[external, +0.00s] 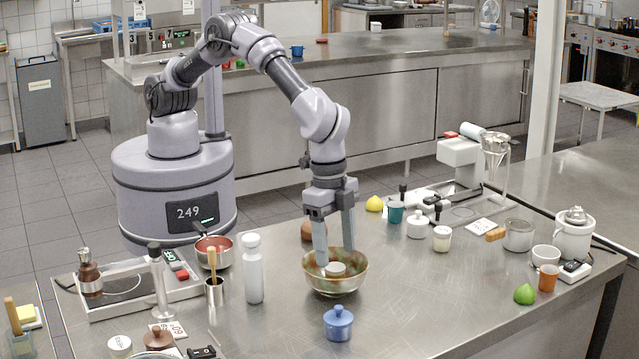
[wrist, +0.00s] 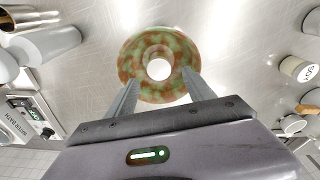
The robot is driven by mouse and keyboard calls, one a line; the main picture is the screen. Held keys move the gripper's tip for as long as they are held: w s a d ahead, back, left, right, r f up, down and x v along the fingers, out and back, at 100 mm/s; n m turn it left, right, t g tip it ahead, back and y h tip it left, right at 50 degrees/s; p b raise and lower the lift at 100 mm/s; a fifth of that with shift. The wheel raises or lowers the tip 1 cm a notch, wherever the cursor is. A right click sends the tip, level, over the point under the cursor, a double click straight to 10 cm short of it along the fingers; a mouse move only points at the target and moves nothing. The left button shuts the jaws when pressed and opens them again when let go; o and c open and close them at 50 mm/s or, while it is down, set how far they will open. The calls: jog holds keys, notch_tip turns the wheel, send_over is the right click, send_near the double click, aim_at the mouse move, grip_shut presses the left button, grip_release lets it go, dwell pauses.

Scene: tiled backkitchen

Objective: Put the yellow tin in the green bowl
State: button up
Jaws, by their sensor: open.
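The green bowl (external: 319,283), mottled green and brown, stands on the steel counter, and it also shows in the wrist view (wrist: 130,62). A small pale, cream-looking round tin (external: 335,269) sits inside it. Its top shows as a whitish disc in the wrist view (wrist: 159,68); a yellow colour is not clear. My gripper (external: 336,256) points down over the bowl, its fingers open on either side of the tin. In the wrist view my gripper (wrist: 160,79) has a clear gap between its fingertips. I cannot tell whether a finger touches the bowl.
A white bottle (external: 252,268) stands left of the bowl, and a blue lidded pot (external: 338,323) stands in front. A brown round object (external: 307,231) is partly hidden behind my gripper. A lemon (external: 374,204) and several jars are behind right.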

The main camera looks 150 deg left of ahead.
notch_tip(320, 180, up, 5)
jog(key=p, duration=0.2)
jog(key=shift+p, duration=0.35)
notch_tip(320, 180, up, 9)
jog(key=m+t+b, duration=0.1)
jog(key=m+b, duration=0.1)
jog(key=b, duration=0.2)
send_over(335, 267)
jog(key=s+d, duration=0.3)
jog(key=s, duration=0.2)
jog(key=s+d+r+m+b, duration=0.1)
jog(key=s+d+r+b, duration=0.1)
jog(key=s+r, duration=0.3)
jog(key=s+d+f+m+t+b, duration=0.1)
jog(key=s+d+f+m+b, duration=0.1)
jog(key=s, duration=1.1)
jog(key=s+d+f+m+t+y+b, duration=0.1)
jog(key=s+d+m+t+b, duration=0.1)
jog(key=s, duration=1.2)
jog(key=shift+s+f+m+y+b, duration=0.15)
jog(key=shift+f+m+y+b, duration=0.2)
jog(key=shift+b, duration=0.5)
